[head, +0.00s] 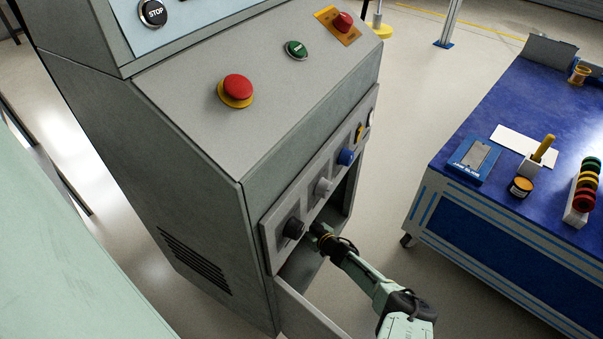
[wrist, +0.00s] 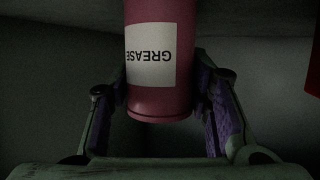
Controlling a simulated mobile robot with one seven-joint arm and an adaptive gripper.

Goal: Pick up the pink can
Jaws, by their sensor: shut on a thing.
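The pink can (wrist: 160,95) shows in the wrist view, with a white label reading GREASE upside down. My gripper (wrist: 160,115) has one finger on each side of the can and is shut on it. The can's upper part runs out of the top of the wrist view. In the head view my gripper (head: 318,234) reaches into the open lower compartment of the grey machine (head: 190,130). The can is hidden from the head view.
The machine's open compartment (head: 303,268) has walls close around my gripper. A row of knobs (head: 322,187) sits just above it. A blue workbench (head: 500,105) with several items stands at right, with clear floor between.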

